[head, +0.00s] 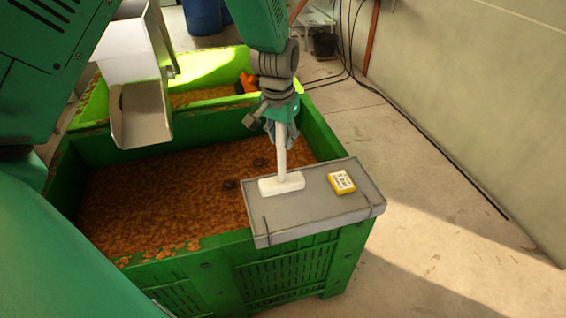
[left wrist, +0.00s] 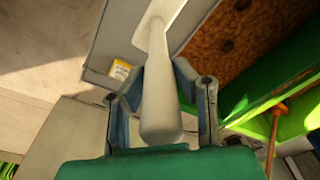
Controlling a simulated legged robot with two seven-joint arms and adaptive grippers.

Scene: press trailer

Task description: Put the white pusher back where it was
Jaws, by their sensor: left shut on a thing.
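The white pusher (head: 281,185) has a handle and a flat foot. It stands upright in the head view, its foot at the left part of the grey shelf (head: 317,207) on the green bin's near right corner. I cannot tell whether the foot touches the shelf. My left gripper (head: 281,122) is shut on the upper handle. In the left wrist view the handle of the pusher (left wrist: 160,105) lies between the two fingers of my left gripper (left wrist: 162,92). My right gripper is not in view.
A yellow and white box (head: 341,182) lies on the shelf right of the pusher. The green bin (head: 200,262) holds orange-brown pulp (head: 165,195). A metal chute (head: 141,115) hangs over its far left part. Bare floor lies to the right.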

